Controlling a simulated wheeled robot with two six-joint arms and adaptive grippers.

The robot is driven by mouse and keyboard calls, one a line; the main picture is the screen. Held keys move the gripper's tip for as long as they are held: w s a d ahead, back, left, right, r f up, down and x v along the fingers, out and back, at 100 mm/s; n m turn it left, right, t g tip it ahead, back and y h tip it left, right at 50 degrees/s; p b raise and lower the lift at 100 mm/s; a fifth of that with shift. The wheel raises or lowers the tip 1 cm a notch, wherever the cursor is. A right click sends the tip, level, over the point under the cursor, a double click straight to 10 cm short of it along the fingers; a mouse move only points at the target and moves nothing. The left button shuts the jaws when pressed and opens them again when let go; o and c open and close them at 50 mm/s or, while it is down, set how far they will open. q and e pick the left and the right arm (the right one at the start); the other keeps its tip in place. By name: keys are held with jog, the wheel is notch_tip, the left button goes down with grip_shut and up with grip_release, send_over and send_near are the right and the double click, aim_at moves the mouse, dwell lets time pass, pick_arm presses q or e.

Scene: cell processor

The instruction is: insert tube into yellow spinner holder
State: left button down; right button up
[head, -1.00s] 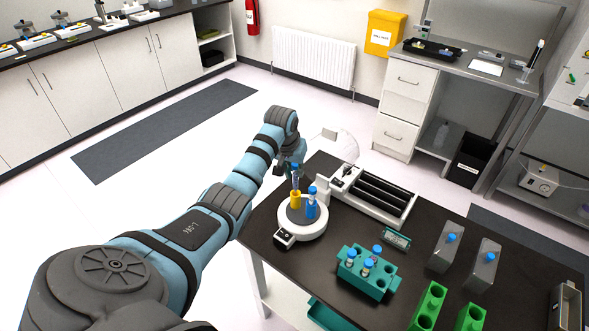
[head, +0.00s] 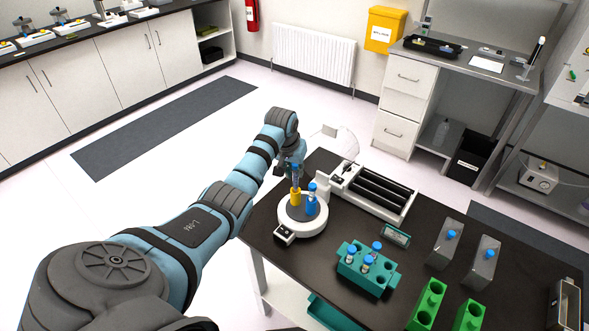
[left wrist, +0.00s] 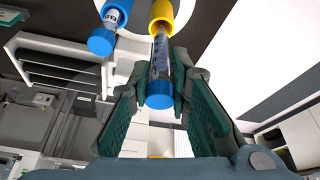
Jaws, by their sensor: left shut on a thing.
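The spinner (head: 308,228) is a round white device with a dark top on the black table. It carries a yellow holder (head: 295,198) and a blue holder (head: 310,206). My left gripper (left wrist: 160,90) is shut on a clear tube (left wrist: 160,59) with a blue cap (left wrist: 160,94). The tube's far end meets the mouth of the yellow holder (left wrist: 161,14) in the left wrist view; how deep it sits I cannot tell. Another blue-capped tube (left wrist: 102,38) stands in the blue holder (left wrist: 117,10). My right gripper is not in view.
A teal rack (head: 367,270) with several blue-capped tubes stands in front right of the spinner. A roller device (head: 372,193) lies behind it. Grey blocks (head: 446,243) and green holders (head: 427,304) stand at the right of the table.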

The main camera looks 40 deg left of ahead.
aim_at(294, 181)
pick_arm(q)
jog(key=shift+f+b, duration=1.05)
jog(key=shift+f, duration=1.15)
jog(key=shift+f, duration=0.35)
jog(key=c, duration=1.4)
grip_release()
jog(key=shift+r, duration=0.1)
jog(key=v, duration=1.2)
jog(key=shift+s, duration=0.1)
